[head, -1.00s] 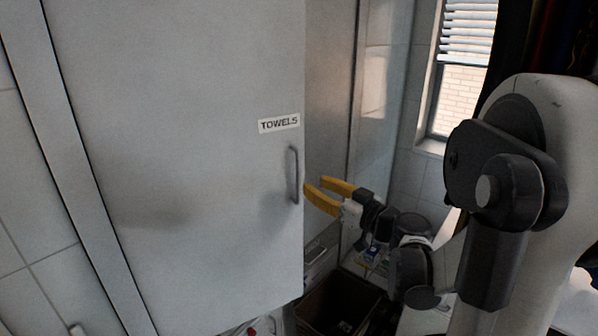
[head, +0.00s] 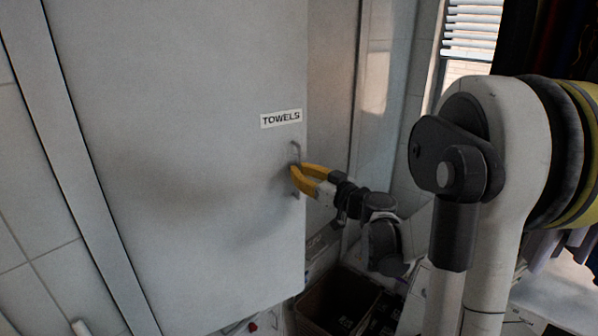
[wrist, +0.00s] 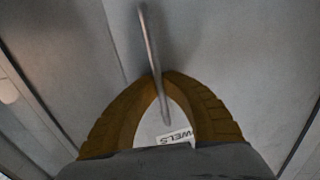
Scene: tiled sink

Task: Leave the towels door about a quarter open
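The towels door (head: 190,110) is a large pale grey panel filling the left half of the head view, with a TOWELS label (head: 281,118) near its right edge. I see no clear gap along that edge. Its thin vertical metal handle (head: 296,150) is below the label, partly covered by my gripper. My gripper (head: 294,170) has yellow fingers and reaches the handle from the right. In the wrist view the fingertips close in on both sides of the handle (wrist: 147,35), which passes between them. The label shows partly behind them.
An open dark bin or box (head: 335,300) stands on the floor below the door's right side. A window with blinds (head: 470,30) is at the upper right, and dark cloths hang at the far right. White tiled wall lies left of the door.

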